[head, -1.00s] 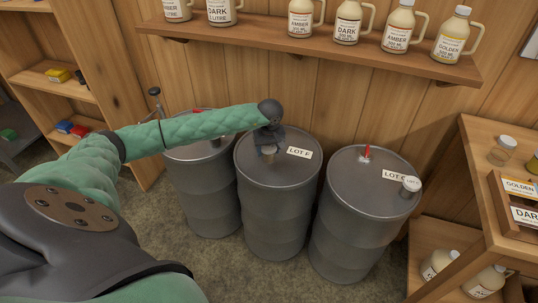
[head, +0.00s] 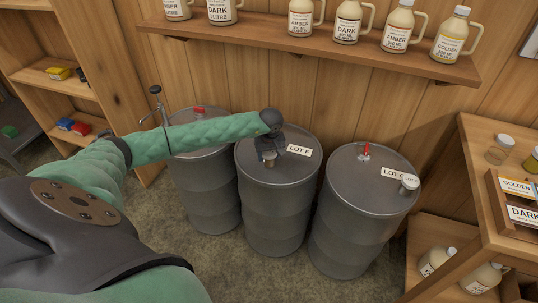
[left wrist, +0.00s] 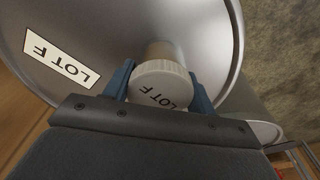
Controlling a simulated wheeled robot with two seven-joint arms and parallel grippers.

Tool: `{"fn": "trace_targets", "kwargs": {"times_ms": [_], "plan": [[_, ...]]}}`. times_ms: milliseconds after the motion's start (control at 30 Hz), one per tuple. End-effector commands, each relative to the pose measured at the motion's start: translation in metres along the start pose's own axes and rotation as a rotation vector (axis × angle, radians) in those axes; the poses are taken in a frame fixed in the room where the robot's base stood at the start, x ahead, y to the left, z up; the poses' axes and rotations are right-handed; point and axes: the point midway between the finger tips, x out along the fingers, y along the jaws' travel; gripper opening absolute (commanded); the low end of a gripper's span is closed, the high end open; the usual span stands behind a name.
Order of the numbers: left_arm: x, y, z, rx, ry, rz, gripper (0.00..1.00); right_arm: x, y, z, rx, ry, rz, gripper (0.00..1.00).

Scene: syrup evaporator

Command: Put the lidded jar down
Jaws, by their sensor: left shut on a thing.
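The lidded jar (head: 269,160) is small, with a white lid (left wrist: 160,82) marked LOT F in the left wrist view. My left gripper (head: 270,153) is shut on it, with one blue finger on each side of it. The jar is upright at the top of the middle drum (head: 277,212), beside the LOT F label (head: 299,150). I cannot tell whether its base touches the drum top. My right gripper is not in view.
Another lidded jar (head: 409,184) stands on the right drum (head: 350,222), which has a red-handled fitting (head: 365,151). The left drum (head: 207,192) is partly behind my left arm. A shelf (head: 320,46) of jugs runs above. A wooden stand (head: 478,160) is at right.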

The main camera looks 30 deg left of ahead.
Motion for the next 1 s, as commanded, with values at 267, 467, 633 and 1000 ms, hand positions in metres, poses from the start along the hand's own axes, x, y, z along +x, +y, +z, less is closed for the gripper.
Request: {"fn": "trace_targets", "kwargs": {"times_ms": [267,467,633,1000], "plan": [[0.001,0.0,0.0,0.0,0.0,0.0,0.28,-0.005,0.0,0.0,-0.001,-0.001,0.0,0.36],[0.001,0.0,0.0,0.0,0.0,0.0,0.78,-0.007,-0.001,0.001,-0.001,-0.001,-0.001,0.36],[0.001,0.0,0.0,0.0,0.0,0.0,0.78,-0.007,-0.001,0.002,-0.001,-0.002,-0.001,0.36],[-0.009,0.0,-0.001,0.001,0.001,0.001,0.78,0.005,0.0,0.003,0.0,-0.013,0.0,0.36]]}}
